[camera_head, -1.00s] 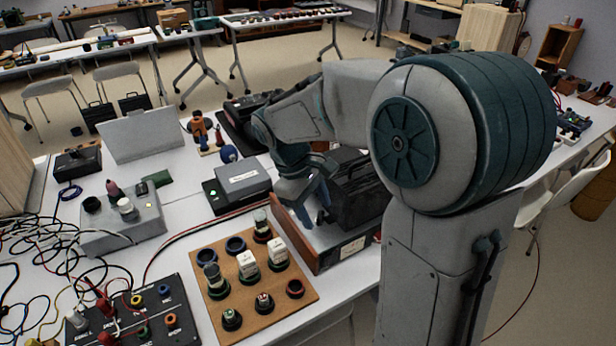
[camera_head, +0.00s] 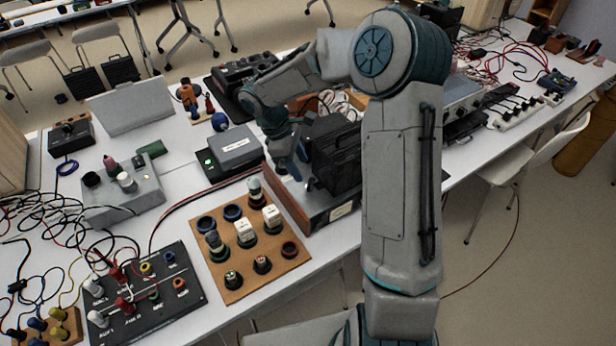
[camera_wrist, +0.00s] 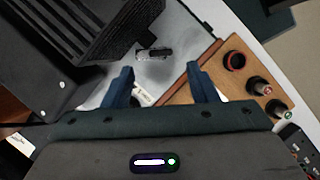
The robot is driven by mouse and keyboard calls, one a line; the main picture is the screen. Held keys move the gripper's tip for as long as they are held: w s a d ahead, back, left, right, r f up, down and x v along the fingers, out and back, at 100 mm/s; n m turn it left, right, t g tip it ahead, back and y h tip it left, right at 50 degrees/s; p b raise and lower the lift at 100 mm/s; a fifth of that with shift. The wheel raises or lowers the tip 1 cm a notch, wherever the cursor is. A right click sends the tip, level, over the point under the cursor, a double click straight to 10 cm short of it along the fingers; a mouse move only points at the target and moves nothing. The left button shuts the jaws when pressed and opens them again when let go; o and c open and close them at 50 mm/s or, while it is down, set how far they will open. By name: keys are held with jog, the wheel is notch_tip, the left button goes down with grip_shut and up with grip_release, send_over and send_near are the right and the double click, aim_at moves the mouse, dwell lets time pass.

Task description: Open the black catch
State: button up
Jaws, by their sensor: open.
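A small black catch (camera_wrist: 154,54) shows in the wrist view, on a light grey surface beside a ribbed black box (camera_wrist: 75,40). The catch lies ahead of my gripper (camera_wrist: 158,84), between the lines of its two blue fingers and apart from them. The fingers are spread with nothing between them. In the head view, my gripper (camera_head: 290,160) hangs at the left of the black box (camera_head: 338,158), above a grey unit with a wooden side (camera_head: 288,200). I cannot make out the catch clearly in the head view.
A wooden board (camera_head: 245,282) with several knobs and jars stands in front of the unit. A grey box with a white label (camera_head: 235,149) is at left. A black terminal panel (camera_head: 140,298) and loose cables cover the front left. The table's front edge is close.

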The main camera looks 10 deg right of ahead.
aim_at(309, 182)
jog(key=x, duration=0.6)
jog(key=c, duration=1)
